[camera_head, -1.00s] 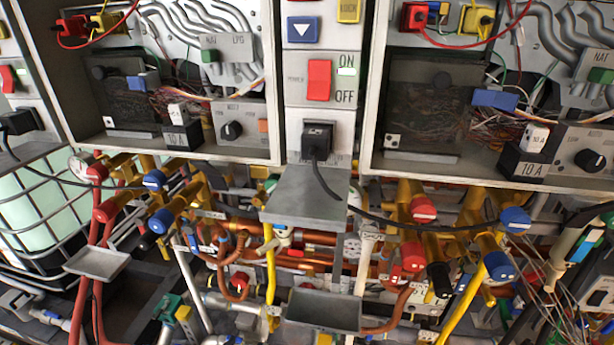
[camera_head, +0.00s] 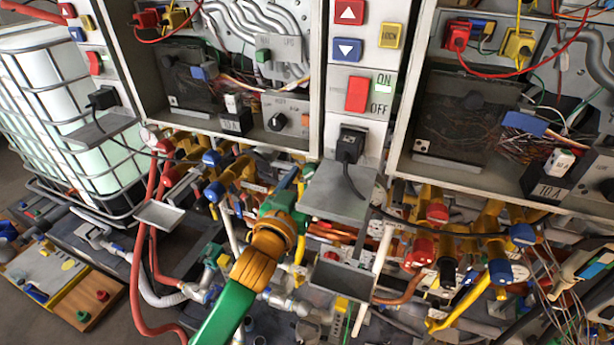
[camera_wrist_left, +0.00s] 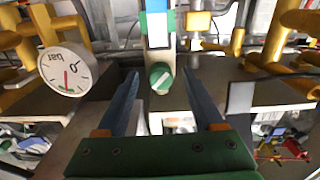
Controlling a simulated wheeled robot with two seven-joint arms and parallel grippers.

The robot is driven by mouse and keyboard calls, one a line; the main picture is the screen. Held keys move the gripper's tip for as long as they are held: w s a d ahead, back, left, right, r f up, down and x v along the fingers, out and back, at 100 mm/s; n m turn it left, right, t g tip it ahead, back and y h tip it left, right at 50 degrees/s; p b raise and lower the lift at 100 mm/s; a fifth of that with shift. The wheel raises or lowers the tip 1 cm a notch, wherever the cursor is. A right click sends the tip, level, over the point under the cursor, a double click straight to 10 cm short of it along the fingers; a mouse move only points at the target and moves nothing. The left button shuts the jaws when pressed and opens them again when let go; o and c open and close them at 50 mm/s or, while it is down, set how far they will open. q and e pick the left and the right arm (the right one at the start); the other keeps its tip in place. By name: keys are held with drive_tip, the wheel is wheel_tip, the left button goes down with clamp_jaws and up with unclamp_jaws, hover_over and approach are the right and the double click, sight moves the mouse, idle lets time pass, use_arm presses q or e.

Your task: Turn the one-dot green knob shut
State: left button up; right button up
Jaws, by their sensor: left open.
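A round green knob (camera_wrist_left: 160,77) with a white bar across its face shows in the left wrist view, below a blue-and-white part. I cannot make out any dots on it. My left gripper (camera_wrist_left: 161,92) is open, with one blue-grey finger on each side of the knob's line and nothing held. I cannot tell how far the tips are from the knob. In the head view my left gripper (camera_head: 290,185) reaches up among the pipes, left of the grey middle shelf; the knob is not clear there. My right gripper is not in view.
A pressure gauge (camera_wrist_left: 66,70) sits left of the fingers in the wrist view, with yellow pipes around. In the head view a grey shelf (camera_head: 338,192) is just right of the gripper, and a small tray (camera_head: 160,215) is left. A caged tank (camera_head: 70,100) stands far left.

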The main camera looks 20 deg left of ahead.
use_arm(q)
drive_tip(key=shift+c, duration=0.9)
clamp_jaws()
drive_tip(key=shift+m, duration=0.3)
drive_tip(key=m, duration=0.3)
drive_tip(key=shift+m, duration=0.3)
drive_tip(key=shift+a+m, duration=0.1)
drive_tip(key=shift+m, duration=1.9)
